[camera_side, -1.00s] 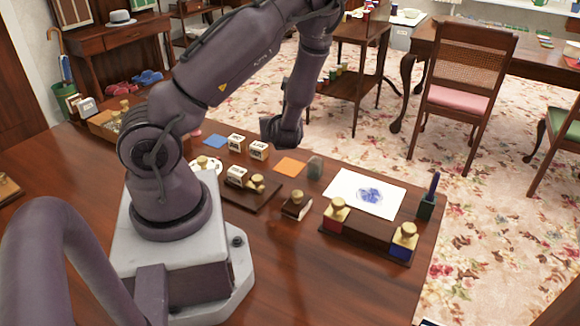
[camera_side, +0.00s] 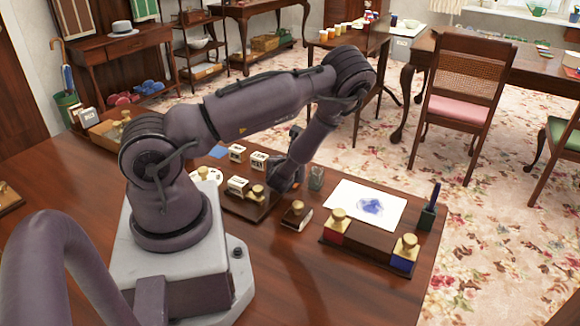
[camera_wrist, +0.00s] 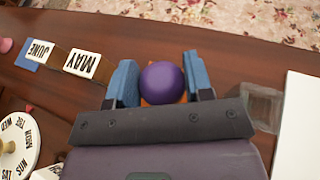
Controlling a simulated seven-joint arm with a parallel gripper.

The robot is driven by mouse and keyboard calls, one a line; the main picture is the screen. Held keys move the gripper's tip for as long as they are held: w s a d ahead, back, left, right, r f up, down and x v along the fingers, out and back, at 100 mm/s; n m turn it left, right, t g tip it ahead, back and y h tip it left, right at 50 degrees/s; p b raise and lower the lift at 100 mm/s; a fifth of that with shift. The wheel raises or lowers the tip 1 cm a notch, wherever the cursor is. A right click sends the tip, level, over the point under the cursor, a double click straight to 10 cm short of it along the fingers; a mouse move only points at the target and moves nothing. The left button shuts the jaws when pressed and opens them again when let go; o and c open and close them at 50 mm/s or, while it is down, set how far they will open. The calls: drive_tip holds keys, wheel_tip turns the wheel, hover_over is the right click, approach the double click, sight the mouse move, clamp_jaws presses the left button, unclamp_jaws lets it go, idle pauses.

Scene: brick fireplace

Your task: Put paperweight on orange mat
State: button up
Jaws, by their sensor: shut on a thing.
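The paperweight appears as a round purple ball (camera_wrist: 162,83) in the wrist view, between the two blue fingers of my gripper (camera_wrist: 161,82). The fingers are shut on it, one at each side. An edge of the orange mat (camera_wrist: 147,102) shows beneath the ball; most of the mat is covered by the ball and gripper. In the side view my gripper (camera_side: 285,186) is low over the desk, where it hides the mat and the ball. I cannot tell whether the ball touches the mat.
A greyish clear block (camera_side: 316,178) stands close to the right of my gripper. White paper (camera_side: 366,203) lies beyond it. Month blocks (camera_wrist: 81,63) and a blue mat (camera_side: 218,151) are to the left. A stamp on a dark block (camera_side: 296,214) stands in front.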

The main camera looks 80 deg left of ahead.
drive_tip(key=shift+f, duration=0.4)
drive_tip(key=shift+f, duration=0.1)
drive_tip(key=o, duration=1)
